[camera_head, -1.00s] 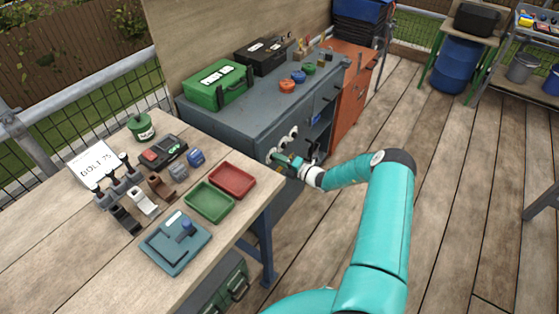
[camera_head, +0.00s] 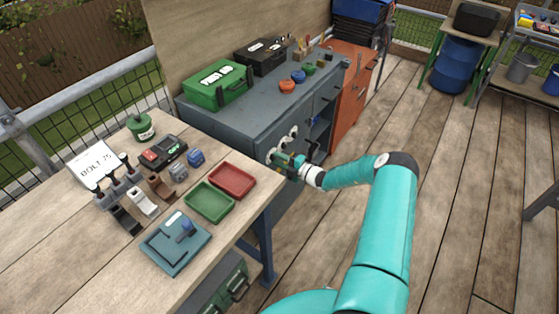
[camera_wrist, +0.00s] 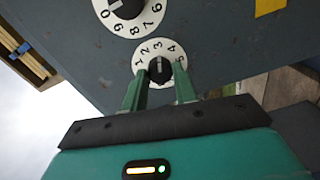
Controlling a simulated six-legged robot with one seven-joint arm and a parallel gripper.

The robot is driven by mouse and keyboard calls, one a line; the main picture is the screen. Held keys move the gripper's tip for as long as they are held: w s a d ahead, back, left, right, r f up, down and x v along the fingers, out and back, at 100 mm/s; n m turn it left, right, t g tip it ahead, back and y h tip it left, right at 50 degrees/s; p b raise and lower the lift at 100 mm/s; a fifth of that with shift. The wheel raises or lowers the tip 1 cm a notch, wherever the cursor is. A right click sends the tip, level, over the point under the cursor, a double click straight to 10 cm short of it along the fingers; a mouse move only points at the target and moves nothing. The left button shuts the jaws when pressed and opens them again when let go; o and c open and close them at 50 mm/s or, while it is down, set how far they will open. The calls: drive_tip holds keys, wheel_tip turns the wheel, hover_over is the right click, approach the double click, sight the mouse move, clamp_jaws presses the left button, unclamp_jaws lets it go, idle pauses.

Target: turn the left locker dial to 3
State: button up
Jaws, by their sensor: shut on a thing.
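The left locker dial (camera_wrist: 149,47) is white with dark numbers and a black knob (camera_wrist: 159,70), set in the grey locker front; its rim also shows in the head view (camera_head: 272,155). My gripper (camera_wrist: 161,76) is shut on this knob, one green finger on each side. The knob's light mark points up in the wrist view, at or very near the 3. In the head view my gripper (camera_head: 284,161) covers part of the dial.
A second dial (camera_wrist: 144,21) sits close by, at the upper left in the wrist view, apart from my fingers. A yellow label (camera_wrist: 268,6) is on the same front. The workbench (camera_head: 262,188) with trays stands left of my arm; open deck lies to the right.

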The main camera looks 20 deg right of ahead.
drive_tip(key=o, duration=1)
drive_tip(key=shift+s+d, duration=0.1)
drive_tip(key=v, duration=1.3)
drive_tip(key=shift+s+d, duration=0.2)
drive_tip(key=shift+s, duration=0.05)
